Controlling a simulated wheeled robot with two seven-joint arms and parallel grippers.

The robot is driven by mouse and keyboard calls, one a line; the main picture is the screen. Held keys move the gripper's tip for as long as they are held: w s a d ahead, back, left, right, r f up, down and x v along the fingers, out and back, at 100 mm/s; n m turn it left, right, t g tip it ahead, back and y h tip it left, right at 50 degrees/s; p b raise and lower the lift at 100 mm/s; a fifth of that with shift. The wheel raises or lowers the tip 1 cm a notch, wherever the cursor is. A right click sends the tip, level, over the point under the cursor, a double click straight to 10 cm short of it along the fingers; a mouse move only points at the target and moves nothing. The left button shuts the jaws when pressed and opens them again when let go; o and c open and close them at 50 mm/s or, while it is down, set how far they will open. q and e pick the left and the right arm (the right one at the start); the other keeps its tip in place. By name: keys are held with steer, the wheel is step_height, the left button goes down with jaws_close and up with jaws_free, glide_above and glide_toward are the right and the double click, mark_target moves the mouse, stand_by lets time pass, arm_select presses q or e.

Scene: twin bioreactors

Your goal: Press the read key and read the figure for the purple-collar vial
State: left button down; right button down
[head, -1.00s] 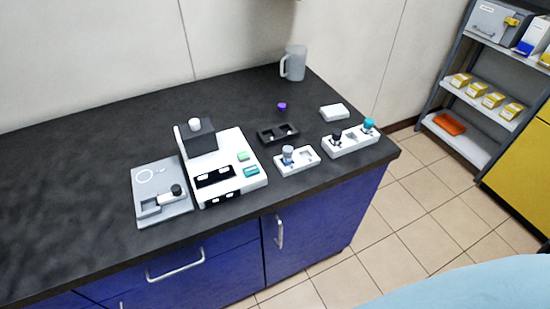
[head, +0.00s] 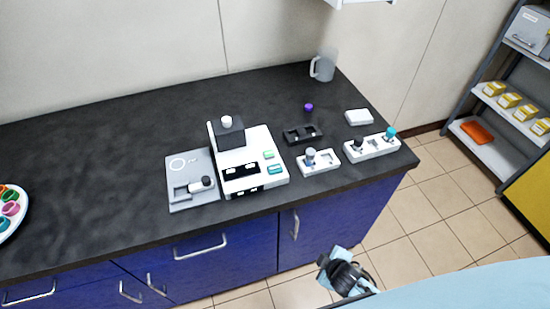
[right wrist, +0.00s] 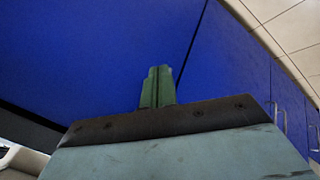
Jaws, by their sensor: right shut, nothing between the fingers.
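A white reader (head: 262,146) stands on the dark bench, with a dark block and white knob on top. Its black display (head: 241,170) shows white marks too small to read. On its right side are a light green key (head: 269,154) and a teal key (head: 275,170); I cannot tell which is the read key. A small purple piece (head: 308,107) is on the bench behind the dark rack; no vial body is visible. My right gripper (right wrist: 158,72) is shut and empty, before the blue cabinet fronts in the right wrist view. My left gripper is out of view.
A grey plate (head: 176,197) with a dark-capped piece lies left of the reader. A dark rack (head: 302,135), two white racks (head: 319,170) (head: 372,155) holding capped vials, a white box (head: 359,117) and a mug (head: 322,68) are right.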

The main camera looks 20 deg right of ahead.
steer(key=w+a+r+n+t+p, duration=0.1)
steer(key=w+r+n+t+p, duration=0.1)
steer(key=w+r, duration=0.5)
steer(key=w+a+r+n+t+p, duration=0.1)
steer(key=w+r+n+t, duration=0.1)
steer(key=r, duration=0.9)
steer(key=w+a+r+n+t+p, duration=0.15)
steer(key=w+r, duration=0.35)
steer(key=r, duration=0.5)
steer(key=w+a+r+n+t+y+p, duration=0.1)
steer(key=w+a+r+n+t+y, duration=0.15)
steer(key=a+r+n+y, duration=0.55)
steer(key=w+a+r+n+t+y+p, duration=0.15)
steer(key=w+r+n, duration=0.35)
steer(key=n, duration=0.7)
steer(key=d+f+n+g+h, duration=0.1)
steer(key=f+n+g, duration=0.3)
steer(key=n, duration=0.5)
steer(key=w+d+f+n+g+h+p, duration=0.1)
steer(key=d+f+n+g, duration=0.3)
steer(key=n, duration=0.6)
steer(key=shift+f+g, duration=0.2)
steer(key=shift+g, duration=0.65)
steer(key=shift+h, duration=0.25)
